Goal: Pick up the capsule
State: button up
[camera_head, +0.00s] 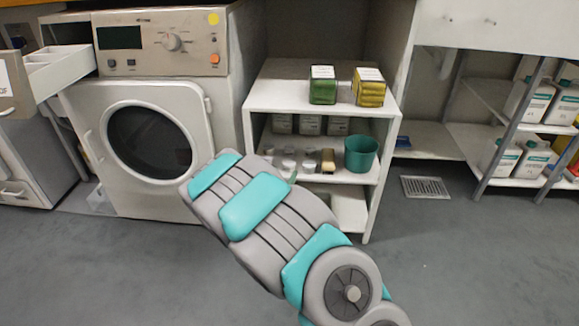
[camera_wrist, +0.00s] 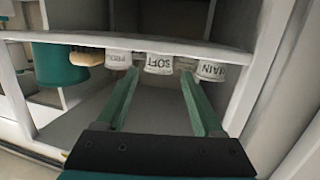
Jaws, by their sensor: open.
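I cannot make out a thing that is clearly the capsule. Small white cups stand in a row on the middle shelf (camera_head: 345,178). In the wrist view, which looks upside down, one cup reads SOFT (camera_wrist: 159,64), one MAIN (camera_wrist: 210,71), and one seems to read PRE (camera_wrist: 118,60). What the cups hold is hidden. My gripper (camera_wrist: 160,76) is open and empty, its two green fingers pointing into the shelf towards the SOFT cup. I cannot tell whether they touch it. In the head view my arm hides most of the gripper.
A tan block or brush (camera_head: 327,161) and a teal bucket (camera_head: 361,154) stand right of the cups. Green (camera_head: 323,91) and yellow (camera_head: 369,93) tins stand on the shelf top. A washing machine (camera_head: 150,85) is at left, bottle racks (camera_head: 510,110) at right.

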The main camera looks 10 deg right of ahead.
aim_at(288, 168)
jog(key=shift+b+x, duration=0.4)
jog(key=shift+x, duration=3)
jog(key=shift+s+f, duration=0.1)
jog(key=shift+c, duration=0.4)
grip_shut()
